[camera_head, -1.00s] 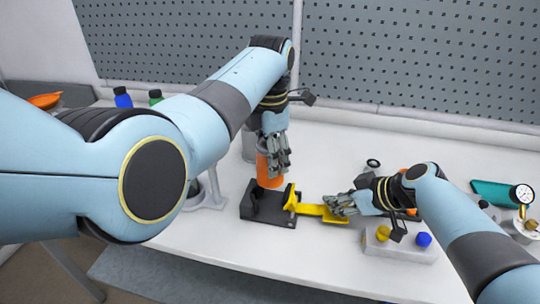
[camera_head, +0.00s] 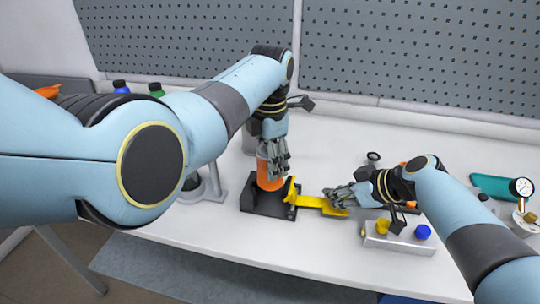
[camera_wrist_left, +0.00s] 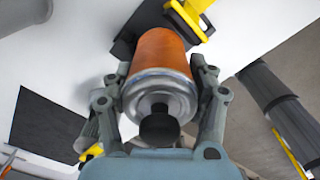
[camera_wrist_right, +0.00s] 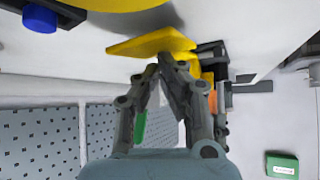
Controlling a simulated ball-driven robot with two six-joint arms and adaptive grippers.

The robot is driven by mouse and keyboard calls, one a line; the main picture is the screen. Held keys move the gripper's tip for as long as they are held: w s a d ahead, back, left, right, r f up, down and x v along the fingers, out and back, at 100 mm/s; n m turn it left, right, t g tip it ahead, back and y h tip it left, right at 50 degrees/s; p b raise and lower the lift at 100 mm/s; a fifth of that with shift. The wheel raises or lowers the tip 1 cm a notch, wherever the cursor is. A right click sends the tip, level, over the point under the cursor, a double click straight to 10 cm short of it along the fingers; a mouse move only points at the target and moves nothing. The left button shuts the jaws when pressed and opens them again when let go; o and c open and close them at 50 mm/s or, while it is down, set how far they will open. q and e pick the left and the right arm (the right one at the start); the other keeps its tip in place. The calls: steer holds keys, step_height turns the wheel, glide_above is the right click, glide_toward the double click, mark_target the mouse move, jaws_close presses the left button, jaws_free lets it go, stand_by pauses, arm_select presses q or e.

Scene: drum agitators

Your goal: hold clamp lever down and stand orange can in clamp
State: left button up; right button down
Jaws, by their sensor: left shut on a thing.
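The orange can (camera_head: 269,180) is upright between the fingers of my left gripper (camera_head: 274,172). In the left wrist view the can (camera_wrist_left: 162,55) shows its silver end and black knob toward me, with a finger on each side. Its lower end is at the black clamp base (camera_head: 262,206); I cannot tell whether it touches the bottom. The clamp's yellow lever (camera_head: 310,201) reaches right from the base. My right gripper (camera_head: 335,196) has its fingertips together over the lever's wide end. In the right wrist view the tips are against or just above the yellow lever plate (camera_wrist_right: 150,44).
A grey block with yellow and blue knobs (camera_head: 397,240) stands right of the lever, near the front edge. A dial gauge (camera_head: 522,188) and a teal case (camera_head: 494,186) are at far right. Blue-capped and green-capped bottles stand behind my left arm. A pegboard closes the back.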

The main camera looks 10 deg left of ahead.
arm_select(q)
steer(key=shift+f, duration=1.35)
arm_select(e)
steer(key=shift+s, duration=0.1)
arm_select(q)
steer(key=shift+f, duration=0.1)
